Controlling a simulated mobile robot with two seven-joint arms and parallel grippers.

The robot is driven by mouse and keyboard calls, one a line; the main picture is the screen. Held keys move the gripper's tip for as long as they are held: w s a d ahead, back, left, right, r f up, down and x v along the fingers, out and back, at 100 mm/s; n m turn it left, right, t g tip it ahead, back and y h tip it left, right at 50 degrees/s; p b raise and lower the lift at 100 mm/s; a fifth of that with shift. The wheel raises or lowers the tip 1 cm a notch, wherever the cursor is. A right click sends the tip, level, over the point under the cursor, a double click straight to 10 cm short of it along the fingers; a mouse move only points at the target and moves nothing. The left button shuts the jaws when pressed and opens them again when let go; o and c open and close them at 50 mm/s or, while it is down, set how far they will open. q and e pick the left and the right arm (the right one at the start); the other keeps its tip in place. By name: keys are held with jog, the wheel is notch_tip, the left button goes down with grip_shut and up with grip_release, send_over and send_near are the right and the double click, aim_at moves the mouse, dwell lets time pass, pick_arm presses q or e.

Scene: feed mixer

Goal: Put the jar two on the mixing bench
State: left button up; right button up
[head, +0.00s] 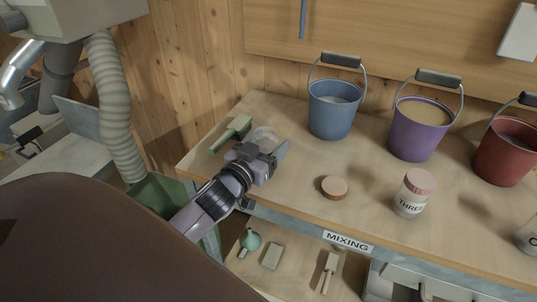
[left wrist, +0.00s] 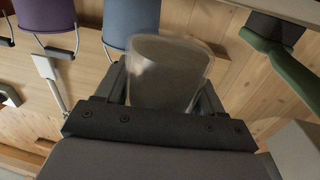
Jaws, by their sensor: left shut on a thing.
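My left gripper (head: 266,150) is over the left end of the mixing bench (head: 300,207). It is shut on a clear, see-through jar (left wrist: 168,75), whose rounded edge also shows just past the fingers in the head view (head: 265,133). No label shows on this jar, so I cannot tell whether it is jar two. I cannot tell whether it touches the bench top. A jar marked THREE (head: 412,195) with a pink lid stands upright at the bench's front. My right gripper is not in view.
Blue (head: 333,112), purple (head: 418,132) and red (head: 506,155) buckets stand along the back. A round pinkish-brown lid (head: 334,188) lies mid-bench. A green-handled tool (head: 232,134) lies left of my gripper. Another jar (head: 528,238) is cut off at the right edge.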

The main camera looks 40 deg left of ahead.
pick_arm(q)
jog(key=shift+f, duration=1.3)
jog(key=shift+f+b, duration=0.2)
jog(key=shift+b, duration=0.15)
jog(key=o, duration=1.3)
jog(key=shift+s+r, duration=0.1)
jog(key=shift+r, duration=0.05)
jog(key=s, duration=0.4)
jog(key=s+d, duration=0.1)
jog(key=s, duration=0.6)
jog(key=shift+s+d+b, duration=0.15)
jog(key=shift+s+b, duration=0.2)
jog(key=shift+s, duration=0.05)
